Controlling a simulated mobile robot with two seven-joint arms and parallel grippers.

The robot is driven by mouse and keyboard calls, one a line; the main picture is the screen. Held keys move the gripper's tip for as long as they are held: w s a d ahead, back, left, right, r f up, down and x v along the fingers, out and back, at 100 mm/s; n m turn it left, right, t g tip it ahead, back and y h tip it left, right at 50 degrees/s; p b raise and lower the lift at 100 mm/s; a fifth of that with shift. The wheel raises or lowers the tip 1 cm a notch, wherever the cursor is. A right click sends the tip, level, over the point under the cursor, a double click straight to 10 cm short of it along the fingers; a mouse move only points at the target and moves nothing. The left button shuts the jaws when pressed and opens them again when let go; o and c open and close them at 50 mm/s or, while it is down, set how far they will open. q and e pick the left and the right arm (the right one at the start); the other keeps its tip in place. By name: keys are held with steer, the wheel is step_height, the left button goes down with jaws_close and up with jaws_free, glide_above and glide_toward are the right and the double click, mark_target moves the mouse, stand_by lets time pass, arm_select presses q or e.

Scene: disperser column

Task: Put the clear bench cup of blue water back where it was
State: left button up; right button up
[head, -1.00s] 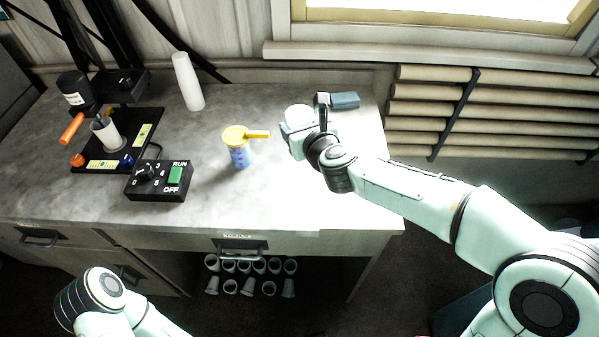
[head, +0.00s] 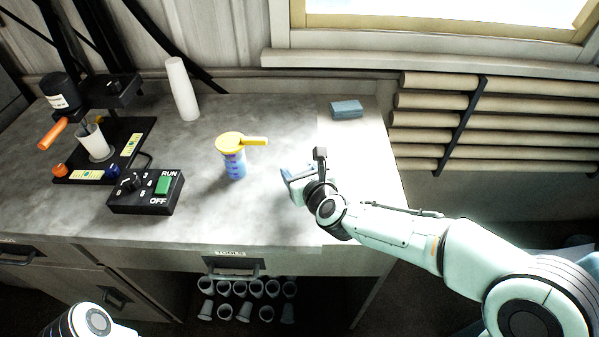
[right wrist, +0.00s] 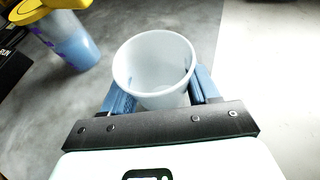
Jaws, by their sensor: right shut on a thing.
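The clear cup of blue water (head: 235,168) stands upright on the bench, topped by a yellow lid-like piece with a handle (head: 231,142). It also shows at the upper left of the right wrist view (right wrist: 72,45), apart from my gripper. My right gripper (head: 298,181) is to the right of this cup. In the right wrist view my right gripper (right wrist: 162,92) is shut on a white cup (right wrist: 155,62), which looks empty and slightly tilted. In the head view the held cup is mostly hidden. Only part of my left arm shows; its gripper is out of view.
A black control box (head: 146,196) and a disperser stand (head: 112,150) holding a white cup (head: 94,142) are on the left. A white cylinder (head: 182,90) stands behind. A blue block (head: 346,110) lies at the back right. Several cups (head: 243,290) are under the bench.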

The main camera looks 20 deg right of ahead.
steer(key=o, duration=1.1)
steer(key=shift+s+r, duration=0.25)
steer(key=shift+s, duration=0.05)
steer(key=p+v, duration=0.1)
steer(key=v, duration=1)
steer(key=shift+d, duration=0.1)
steer(key=shift+s, duration=0.15)
